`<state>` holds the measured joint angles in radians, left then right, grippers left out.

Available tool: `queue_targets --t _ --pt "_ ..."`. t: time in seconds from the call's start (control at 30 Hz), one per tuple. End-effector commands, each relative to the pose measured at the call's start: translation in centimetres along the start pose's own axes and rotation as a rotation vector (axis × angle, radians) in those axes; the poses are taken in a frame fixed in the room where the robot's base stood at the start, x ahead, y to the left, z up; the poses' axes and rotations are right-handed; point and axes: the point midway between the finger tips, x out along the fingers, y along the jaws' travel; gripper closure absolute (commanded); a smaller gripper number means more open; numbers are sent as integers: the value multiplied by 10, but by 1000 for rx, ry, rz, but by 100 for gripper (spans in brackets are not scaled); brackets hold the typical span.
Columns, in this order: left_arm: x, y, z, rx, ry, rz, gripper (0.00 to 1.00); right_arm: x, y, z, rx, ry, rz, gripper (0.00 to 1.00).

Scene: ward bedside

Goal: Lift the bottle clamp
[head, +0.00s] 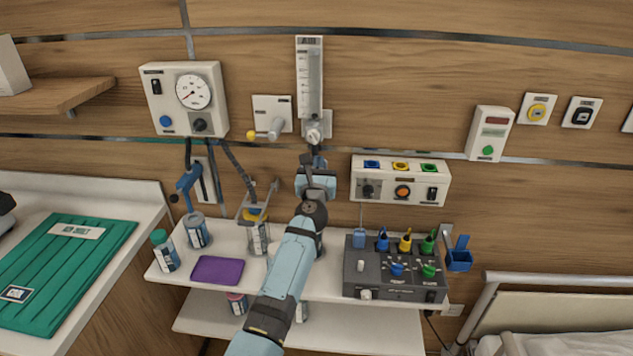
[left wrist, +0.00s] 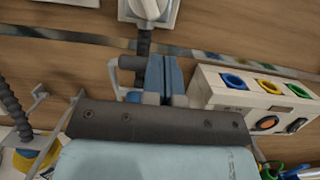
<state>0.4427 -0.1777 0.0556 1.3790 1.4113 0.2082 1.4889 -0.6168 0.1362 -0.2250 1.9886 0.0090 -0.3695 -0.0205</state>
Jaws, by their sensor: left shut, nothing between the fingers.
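My left arm reaches up the middle of the head view, its gripper (head: 317,170) below the flowmeter (head: 310,80). The gripper is shut and empty; in the left wrist view its blue fingers (left wrist: 163,76) are together. A grey bar with a rounded end (left wrist: 128,66) shows beside the fingers, possibly part of a clamp; contact is unclear. A blue clamp (head: 188,182) stands above a bottle (head: 197,231) at the left. I cannot tell which clamp is meant. My arm hides what is behind it.
The white shelf (head: 335,288) carries a purple pad (head: 217,270), a green-capped bottle (head: 164,252) and a dark control box (head: 395,268). A socket panel (head: 400,180) and gauge box (head: 185,98) are on the wall. A bed rail (head: 545,278) is at the right.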

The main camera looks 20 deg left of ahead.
Motion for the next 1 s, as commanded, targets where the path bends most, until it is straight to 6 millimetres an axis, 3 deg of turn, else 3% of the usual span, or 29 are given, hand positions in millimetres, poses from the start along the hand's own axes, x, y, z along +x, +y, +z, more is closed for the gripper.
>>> queue_targets --t 0.33,1.0 --pt "27 0 7 0 -1 0 100 1 -2 2 1 -2 -4 57" --pt "31 0 8 0 0 1 100 1 -3 0 1 1 -5 57"
